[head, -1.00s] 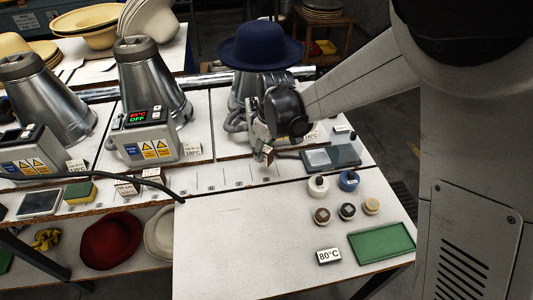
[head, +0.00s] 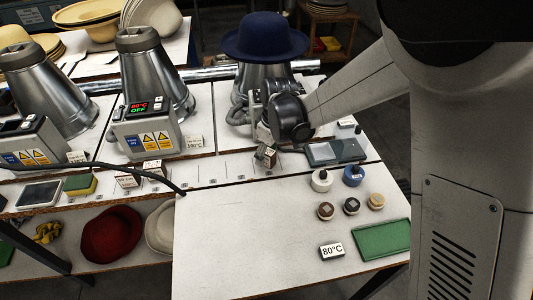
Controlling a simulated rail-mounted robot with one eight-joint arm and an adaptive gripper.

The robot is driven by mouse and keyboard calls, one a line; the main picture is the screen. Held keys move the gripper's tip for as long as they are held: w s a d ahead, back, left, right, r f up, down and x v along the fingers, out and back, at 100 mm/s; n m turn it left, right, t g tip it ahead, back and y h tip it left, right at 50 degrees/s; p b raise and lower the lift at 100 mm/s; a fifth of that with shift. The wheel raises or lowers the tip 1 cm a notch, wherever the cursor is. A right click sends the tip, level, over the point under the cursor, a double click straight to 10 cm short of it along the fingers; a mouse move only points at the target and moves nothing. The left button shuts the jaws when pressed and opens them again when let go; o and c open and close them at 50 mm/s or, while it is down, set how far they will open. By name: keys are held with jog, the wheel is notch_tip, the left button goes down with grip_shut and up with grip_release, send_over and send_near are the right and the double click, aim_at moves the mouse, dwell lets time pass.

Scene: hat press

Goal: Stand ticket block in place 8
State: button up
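A small ticket block (head: 266,156) with a brown side and a pale printed face hangs tilted just above the back strip of the bench. My gripper (head: 265,146) reaches down over it from behind and appears shut on it; the fingers are mostly hidden by my dark wrist joint. The strip (head: 226,178) carries a row of marked places with small number labels, too small to read. Two ticket blocks (head: 128,180) (head: 154,168) stand on it at the left. The held block is over the strip's right part; I cannot tell which place is below.
A navy hat (head: 264,37) sits on the right press, behind my wrist. A grey tray (head: 336,152) is right of the block. Several small pots, an 80°C block (head: 332,250) and a green tray (head: 382,239) lie at front right. A dark cable (head: 120,167) crosses at left.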

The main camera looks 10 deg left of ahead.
aim_at(272, 153)
notch_tip(272, 153, up, 12)
jog(key=d+p, duration=0.1)
jog(key=shift+s+d, duration=0.3)
jog(key=shift+d, duration=0.05)
jog(key=shift+d+r, duration=0.1)
jog(key=shift+r, duration=0.1)
jog(key=s+d+r+m+t, duration=0.1)
jog(key=s+d+r+m, duration=0.3)
jog(key=d, duration=0.5)
jog(key=s+d+r+m+t, duration=0.2)
jog(key=d+r, duration=0.3)
jog(key=d, duration=0.4)
jog(key=s+d+m+t+h, duration=0.1)
jog(key=s+d+m+t, duration=0.2)
jog(key=s+d+m, duration=0.5)
jog(key=s+d, duration=0.5)
jog(key=d, duration=0.2)
jog(key=shift+s+t+h, duration=0.25)
jog(key=shift+t+h, duration=0.05)
